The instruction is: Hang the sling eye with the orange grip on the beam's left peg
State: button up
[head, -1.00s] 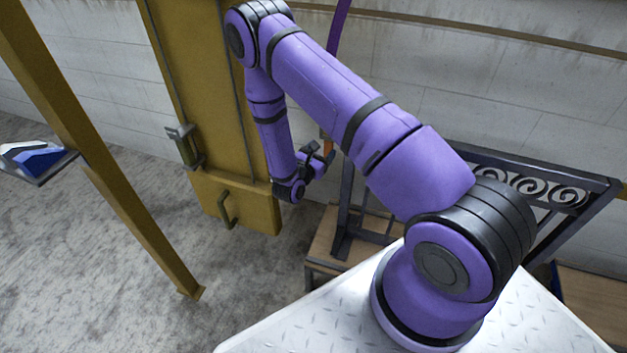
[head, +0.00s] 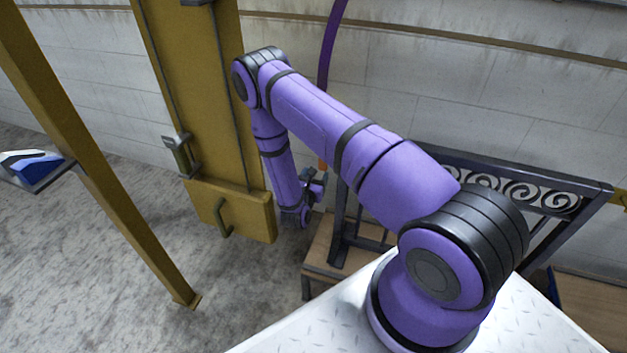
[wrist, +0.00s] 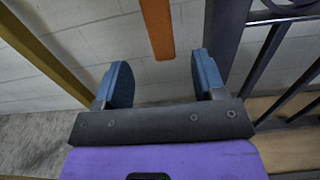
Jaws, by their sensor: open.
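The purple sling (head: 331,45) hangs down from above the top edge in the head view. Its orange grip (wrist: 157,28) shows in the wrist view as a flat strip coming in from the top edge; only a sliver of orange (head: 322,165) shows in the head view, just above my gripper. My gripper (wrist: 163,78) is open and empty, with its two blue fingers spread apart. The orange strip's lower end lies beyond the fingertips, between them sideways, and is not held. The sling eye, the beam and its left peg are not in view.
A yellow column (head: 198,100) with a latch and handle stands left of my arm. A yellow post (head: 110,190) stands further left. A dark metal frame with scrollwork (head: 500,190) rises by a wooden bench (head: 330,255) at right. A wall is behind.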

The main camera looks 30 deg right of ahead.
jog(key=shift+x, duration=4.05)
jog(key=shift+c, duration=0.5)
jog(key=c, duration=1)
jog(key=shift+r, duration=0.75)
jog(key=v, duration=0.7)
jog(key=shift+a, duration=0.1)
jog(key=shift+v, duration=2.45)
